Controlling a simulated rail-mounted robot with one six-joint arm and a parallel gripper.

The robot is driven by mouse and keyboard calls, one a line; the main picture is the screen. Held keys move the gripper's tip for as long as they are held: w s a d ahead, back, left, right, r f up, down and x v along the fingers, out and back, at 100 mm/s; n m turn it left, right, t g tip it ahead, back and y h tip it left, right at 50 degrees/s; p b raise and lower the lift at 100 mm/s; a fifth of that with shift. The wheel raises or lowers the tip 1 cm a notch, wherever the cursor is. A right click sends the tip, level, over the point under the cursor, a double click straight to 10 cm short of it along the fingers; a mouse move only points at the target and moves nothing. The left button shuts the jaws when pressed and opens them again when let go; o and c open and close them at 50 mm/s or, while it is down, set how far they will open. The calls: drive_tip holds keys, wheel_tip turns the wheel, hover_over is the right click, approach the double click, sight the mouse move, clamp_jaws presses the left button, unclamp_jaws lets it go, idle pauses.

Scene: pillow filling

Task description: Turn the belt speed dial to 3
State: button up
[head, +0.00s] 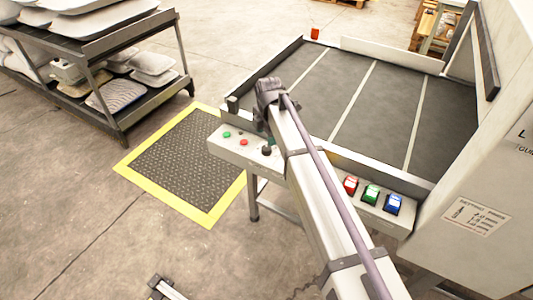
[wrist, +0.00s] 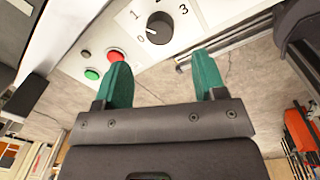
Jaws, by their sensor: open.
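The belt speed dial (wrist: 159,27) is a round black knob on the white control panel (head: 219,148). In the wrist view its white mark points toward the 0, at the lower left; a 1 and a 3 show around it. My gripper (wrist: 161,60) is open, its two green fingers apart and pointing at the panel. The dial lies just beyond the fingertips, about midway between them, and the fingers do not appear to hold it. In the head view the dial (head: 266,151) shows beside my arm, and the fingers are mostly hidden.
A red button (wrist: 116,54) and a green button (wrist: 92,73) sit left of the dial. Red (head: 350,186), green (head: 371,194) and blue (head: 393,204) switches lie further right on the panel. The dark belt (head: 335,95) is behind. A pillow rack (head: 120,125) stands at the left.

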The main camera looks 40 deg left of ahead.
sight(266, 148)
wheel_tip(266, 148, down, 7)
drive_tip(key=b, duration=0.5)
drive_tip(key=shift+a, duration=0.15)
drive_tip(key=shift+r, duration=0.1)
drive_tip(key=c, duration=0.9)
